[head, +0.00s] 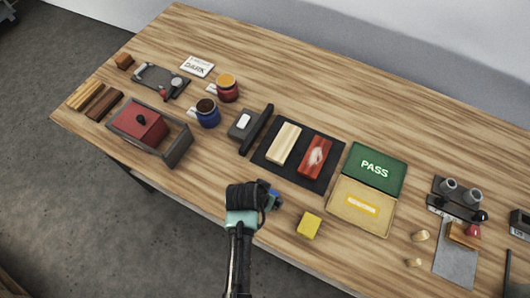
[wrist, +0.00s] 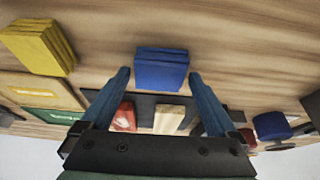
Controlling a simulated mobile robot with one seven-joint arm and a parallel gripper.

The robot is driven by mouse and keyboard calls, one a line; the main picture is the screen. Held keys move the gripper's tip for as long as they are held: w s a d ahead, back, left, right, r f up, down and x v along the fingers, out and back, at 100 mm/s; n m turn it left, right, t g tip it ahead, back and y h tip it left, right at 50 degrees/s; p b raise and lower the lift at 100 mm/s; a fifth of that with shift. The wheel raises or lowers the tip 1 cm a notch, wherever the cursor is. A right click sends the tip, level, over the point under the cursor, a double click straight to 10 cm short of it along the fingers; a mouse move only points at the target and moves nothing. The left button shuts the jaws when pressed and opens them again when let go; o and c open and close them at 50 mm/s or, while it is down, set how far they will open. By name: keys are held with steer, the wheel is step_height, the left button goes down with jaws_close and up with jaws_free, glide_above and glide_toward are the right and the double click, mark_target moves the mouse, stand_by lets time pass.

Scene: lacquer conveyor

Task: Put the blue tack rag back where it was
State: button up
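The blue tack rag (wrist: 161,70) is a folded, layered square near the middle of the wrist view. In the head view only a small blue part (head: 274,201) shows beside my gripper, near the table's front edge; the rest is hidden. My gripper (wrist: 159,75) is open, with one finger on each side of the rag and a narrow gap showing on both sides. I cannot tell how far the fingertips reach down beside it. In the head view my gripper (head: 264,193) is over the front of the table.
A yellow folded cloth (head: 309,225) lies right of my gripper. Behind is a dark mat (head: 299,160) with a pale block and a red block. Green PASS (head: 374,168) and yellow (head: 360,206) panels are to the right. A grey tray with a red block (head: 177,147) stands left.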

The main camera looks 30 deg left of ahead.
steer(key=shift+r, duration=0.1)
steer(key=shift+r, duration=0.25)
steer(key=v, duration=1.2)
steer(key=w+r+t+y, duration=0.1)
steer(key=w+r+t, duration=0.2)
steer(key=w+r, duration=0.5)
steer(key=w+r+t+y, duration=0.1)
steer(key=w+r+t, duration=0.2)
steer(key=w+r, duration=0.5)
steer(key=w+d+r+t, duration=0.1)
steer(key=d+r+t, duration=0.15)
steer(key=r, duration=0.65)
steer(key=w+d+r+t, duration=0.1)
steer(key=r+t, duration=0.2)
steer(key=r, duration=0.7)
steer(key=s+d+r+t, duration=0.3)
steer(key=s+r, duration=0.1)
steer(key=r, duration=0.6)
steer(key=s+d+r+t+h, duration=0.1)
steer(key=s+d+r+t, duration=0.2)
steer(key=r, duration=0.7)
steer(key=s+d+r+t, duration=0.3)
steer(key=s+r+t, duration=0.2)
steer(key=r, duration=0.5)
steer(key=shift+s+d+r+h, duration=0.2)
steer(key=shift+s+r+h, duration=0.1)
steer(key=shift+r+h, duration=0.1)
